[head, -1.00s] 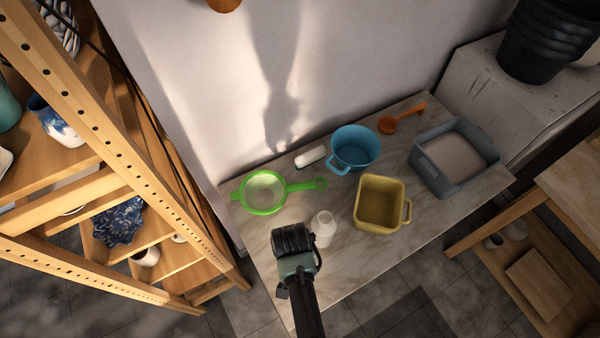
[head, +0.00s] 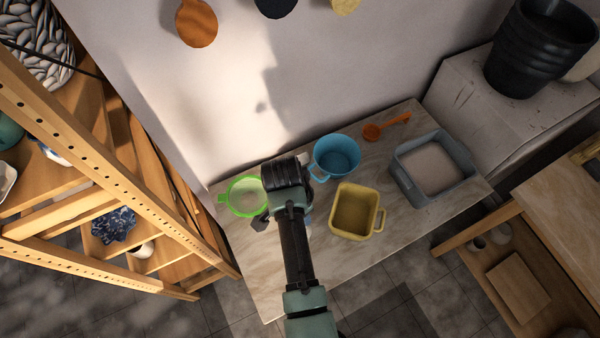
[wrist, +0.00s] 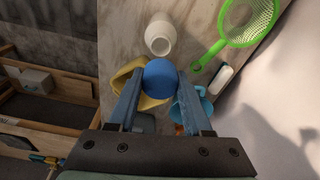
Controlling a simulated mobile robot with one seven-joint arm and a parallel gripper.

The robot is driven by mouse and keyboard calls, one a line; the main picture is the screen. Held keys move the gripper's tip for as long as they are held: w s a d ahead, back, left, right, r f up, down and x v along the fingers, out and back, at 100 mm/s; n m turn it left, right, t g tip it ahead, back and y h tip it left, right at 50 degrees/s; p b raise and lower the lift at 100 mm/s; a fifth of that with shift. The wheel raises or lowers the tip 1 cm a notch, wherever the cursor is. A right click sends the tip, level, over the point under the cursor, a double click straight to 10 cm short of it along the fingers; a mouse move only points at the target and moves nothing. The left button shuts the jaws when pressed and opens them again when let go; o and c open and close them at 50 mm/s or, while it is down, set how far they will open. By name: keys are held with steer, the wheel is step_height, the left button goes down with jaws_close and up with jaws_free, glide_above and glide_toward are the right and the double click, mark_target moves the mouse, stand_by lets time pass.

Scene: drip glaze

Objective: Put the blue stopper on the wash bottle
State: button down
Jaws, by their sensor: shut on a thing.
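My gripper (wrist: 160,88) is shut on the round blue stopper (wrist: 160,77), which sits between the two fingertips in the wrist view. The white wash bottle (wrist: 160,36) stands on the marble-topped table just beyond the stopper in that view, with its round opening facing up toward the camera. The stopper and the bottle are apart in the picture; the height between them I cannot tell. In the head view my arm hides the stopper, the fingertips and most of the bottle.
On the table (head: 262,265) stand a green strainer (head: 246,197), a blue pot (head: 337,158), a yellow square pot (head: 354,211), an orange scoop (head: 385,127) and a grey basin (head: 432,167). A white block-like thing (wrist: 221,78) lies near the strainer. A wooden shelf (head: 150,215) stands left.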

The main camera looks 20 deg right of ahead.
steer(key=shift+f+b, duration=2.2)
steer(key=shift+f, duration=0.9)
steer(key=shift+f, duration=1)
stand_by(0.6)
jaws_free()
stand_by(0.5)
steer(key=shift+r, duration=0.15)
steer(key=r+p, duration=0.4)
steer(key=a+r+p, duration=0.1)
steer(key=r+p, duration=0.1)
steer(key=shift+s+r+p, duration=0.15)
steer(key=shift+r+p, duration=0.2)
